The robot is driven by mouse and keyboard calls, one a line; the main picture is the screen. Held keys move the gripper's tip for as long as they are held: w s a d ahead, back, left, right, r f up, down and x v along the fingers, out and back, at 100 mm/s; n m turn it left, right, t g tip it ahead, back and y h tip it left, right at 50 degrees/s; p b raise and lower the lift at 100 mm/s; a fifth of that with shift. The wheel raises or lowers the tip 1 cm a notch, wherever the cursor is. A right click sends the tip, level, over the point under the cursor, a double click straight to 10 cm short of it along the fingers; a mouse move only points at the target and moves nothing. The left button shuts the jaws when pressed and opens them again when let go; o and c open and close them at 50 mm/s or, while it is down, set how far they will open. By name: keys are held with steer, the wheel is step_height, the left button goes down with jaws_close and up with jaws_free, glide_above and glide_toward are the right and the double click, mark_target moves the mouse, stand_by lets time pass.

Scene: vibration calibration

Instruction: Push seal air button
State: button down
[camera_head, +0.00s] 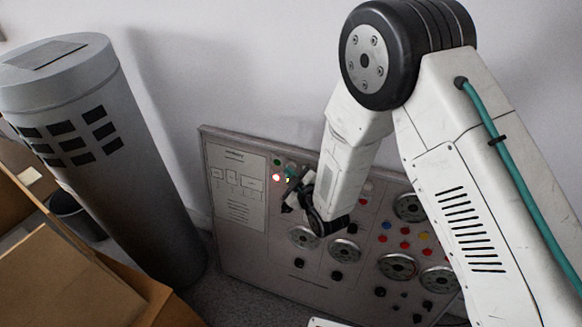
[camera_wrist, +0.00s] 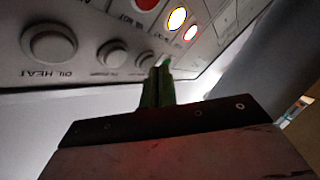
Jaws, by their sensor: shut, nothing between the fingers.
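The control panel (camera_head: 232,255) leans upright against the wall, and its upper left part fills the top of the wrist view (camera_wrist: 85,77). My gripper (camera_head: 291,197) is at the panel's upper left, close to the lit buttons. In the wrist view my gripper (camera_wrist: 163,70) is shut and empty, its tips at the panel face beside a small green spot. I cannot tell whether they touch it. A lit yellow button (camera_wrist: 177,18) and a lit red-rimmed one (camera_wrist: 190,32) are above the tips. No label reading seal air is legible, so I cannot tell which button it is.
A round knob labelled OIL HEAT (camera_wrist: 50,45) and another knob (camera_wrist: 112,54) are left of the tips. A large grey cylinder (camera_head: 110,170) stands left of the panel. Cardboard boxes (camera_head: 60,280) and a dark bin (camera_head: 75,215) are at the lower left.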

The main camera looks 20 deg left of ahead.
steer(key=shift+w+f, duration=0.1)
steer(key=shift+w, duration=0.25)
stand_by(0.3)
steer(key=shift+s, duration=0.75)
steer(key=s, duration=0.2)
steer(key=s+r, duration=0.1)
steer(key=s, duration=0.2)
steer(key=shift+a+r, duration=0.15)
steer(key=shift+a, duration=0.05)
stand_by(0.3)
stand_by(0.6)
